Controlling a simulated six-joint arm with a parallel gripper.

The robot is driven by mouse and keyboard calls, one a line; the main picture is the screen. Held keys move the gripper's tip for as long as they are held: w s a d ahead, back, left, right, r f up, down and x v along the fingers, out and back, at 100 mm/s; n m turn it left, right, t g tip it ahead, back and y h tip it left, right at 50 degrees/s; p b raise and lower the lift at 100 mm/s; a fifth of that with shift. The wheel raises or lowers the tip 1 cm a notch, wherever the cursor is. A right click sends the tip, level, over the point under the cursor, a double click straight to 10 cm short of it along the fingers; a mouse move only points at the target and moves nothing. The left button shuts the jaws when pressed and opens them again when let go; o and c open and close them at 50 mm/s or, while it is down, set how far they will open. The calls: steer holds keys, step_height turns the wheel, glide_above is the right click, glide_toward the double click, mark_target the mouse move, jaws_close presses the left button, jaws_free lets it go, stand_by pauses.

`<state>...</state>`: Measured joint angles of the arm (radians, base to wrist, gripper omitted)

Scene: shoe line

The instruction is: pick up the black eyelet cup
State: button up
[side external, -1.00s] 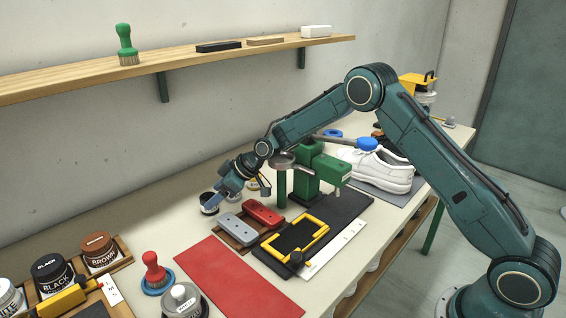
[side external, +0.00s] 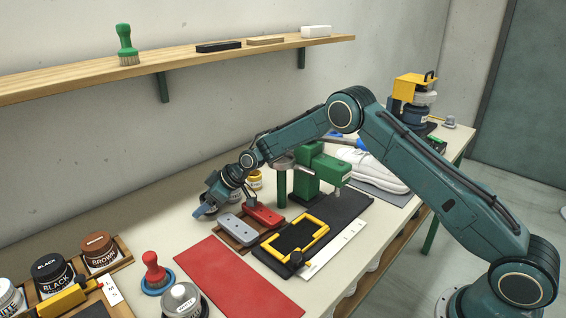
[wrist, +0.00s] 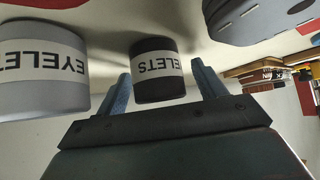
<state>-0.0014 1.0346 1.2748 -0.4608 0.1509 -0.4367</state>
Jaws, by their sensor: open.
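The black eyelet cup (wrist: 154,84) has a white band lettered "ELETS" in the wrist view. It stands between the two blue fingers of my gripper (wrist: 160,77), with a visible gap on each side. The jaws are open and not closed on it. In the side view my gripper (side external: 204,207) is low over the table, left of the red and grey parts, and the black cup is hidden behind it.
A grey eyelet cup (wrist: 42,75) stands close beside one finger in the wrist view. A grey rounded part (wrist: 250,18) lies near the other finger. In the side view a yellow cup (side external: 255,180) stands behind, and a red mat (side external: 238,278) lies in front.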

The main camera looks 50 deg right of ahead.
stand_by(0.3)
steer(key=c, duration=1.1)
steer(key=shift+c, duration=0.2)
steer(key=shift+r, duration=0.1)
step_height(320, 180, up, 20)
stand_by(0.4)
